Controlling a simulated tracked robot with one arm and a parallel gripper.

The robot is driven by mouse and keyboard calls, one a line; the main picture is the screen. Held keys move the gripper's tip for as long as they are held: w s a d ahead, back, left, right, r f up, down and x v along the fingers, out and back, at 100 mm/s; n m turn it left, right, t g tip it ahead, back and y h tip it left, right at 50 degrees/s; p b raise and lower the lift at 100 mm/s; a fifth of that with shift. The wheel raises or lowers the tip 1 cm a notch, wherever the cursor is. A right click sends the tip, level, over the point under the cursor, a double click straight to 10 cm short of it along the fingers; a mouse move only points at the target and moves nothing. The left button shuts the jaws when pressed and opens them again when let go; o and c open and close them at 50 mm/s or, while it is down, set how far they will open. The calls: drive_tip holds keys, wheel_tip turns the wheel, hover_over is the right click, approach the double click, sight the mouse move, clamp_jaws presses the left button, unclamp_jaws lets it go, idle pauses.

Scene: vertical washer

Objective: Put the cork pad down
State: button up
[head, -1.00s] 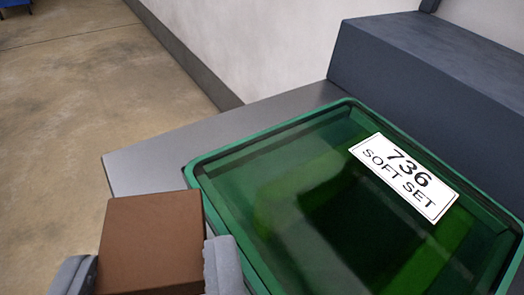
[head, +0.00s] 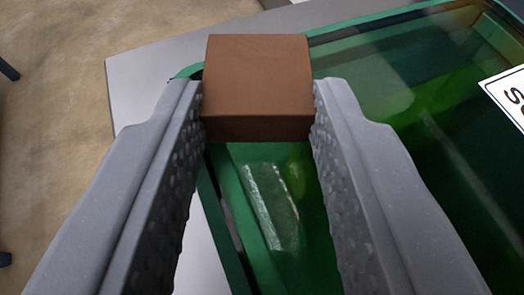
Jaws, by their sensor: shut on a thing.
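The cork pad (head: 257,85) is a brown block in the upper middle of the head view. My gripper (head: 258,105) is shut on it, with one grey ridged finger against its left side and one against its right side. In the picture the pad overlaps the left part of the green-framed glass lid and the grey top beside it. I cannot tell how high it is above them, and its underside is hidden.
The green-framed lid (head: 222,222) with dark green glass fills the right side, with a white label (head: 510,92) partly cut off at the right edge. A bare grey top surface (head: 150,70) lies at the left. Concrete floor (head: 50,130) shows beyond it.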

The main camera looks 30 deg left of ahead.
drive_tip(key=shift+s+f, duration=0.1)
drive_tip(key=shift+f, duration=0.15)
drive_tip(key=o, duration=0.9)
drive_tip(key=shift+r, duration=0.2)
drive_tip(key=v, duration=1.2)
drive_tip(key=shift+r, duration=0.1)
